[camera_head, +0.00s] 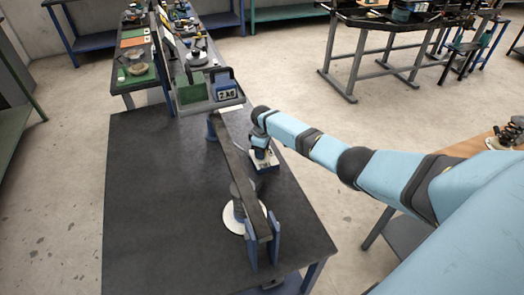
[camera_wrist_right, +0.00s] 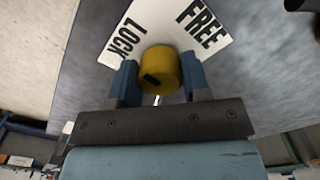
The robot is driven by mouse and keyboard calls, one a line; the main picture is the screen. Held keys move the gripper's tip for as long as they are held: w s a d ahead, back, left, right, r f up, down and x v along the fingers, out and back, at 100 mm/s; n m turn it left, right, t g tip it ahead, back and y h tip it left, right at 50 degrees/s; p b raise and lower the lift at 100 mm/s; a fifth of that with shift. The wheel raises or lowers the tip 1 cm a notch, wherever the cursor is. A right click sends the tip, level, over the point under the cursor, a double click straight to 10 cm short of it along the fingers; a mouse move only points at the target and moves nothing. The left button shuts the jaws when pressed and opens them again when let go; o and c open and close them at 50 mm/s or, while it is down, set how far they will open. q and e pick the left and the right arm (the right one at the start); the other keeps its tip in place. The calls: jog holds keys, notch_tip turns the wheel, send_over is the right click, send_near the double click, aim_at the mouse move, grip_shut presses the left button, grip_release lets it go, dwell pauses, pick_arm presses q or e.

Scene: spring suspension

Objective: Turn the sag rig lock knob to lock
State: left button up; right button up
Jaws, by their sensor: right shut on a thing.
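The yellow lock knob (camera_wrist_right: 160,70) sits between the blue fingers of my right gripper (camera_wrist_right: 160,82) in the right wrist view. The gripper is shut on it. A black mark shows on the knob's face at the lower left. Behind the knob is a white plate (camera_wrist_right: 165,30) reading LOCK on the left and FREE on the right. In the head view my right gripper (camera_head: 260,146) is over the plate's white edge (camera_head: 266,161), beside the sag rig's long dark beam (camera_head: 238,165), and the knob is hidden there. My left gripper is not in view.
The rig stands on a dark table (camera_head: 150,200) with a white disc (camera_head: 233,219) under the beam and blue uprights (camera_head: 263,240) at its near end. The table's left side is clear.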

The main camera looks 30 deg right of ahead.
jog(key=shift+n, duration=0.7)
jog(key=o, duration=0.9)
notch_tip(320, 180, up, 14)
jog(key=shift+f, duration=0.1)
dwell(0.4)
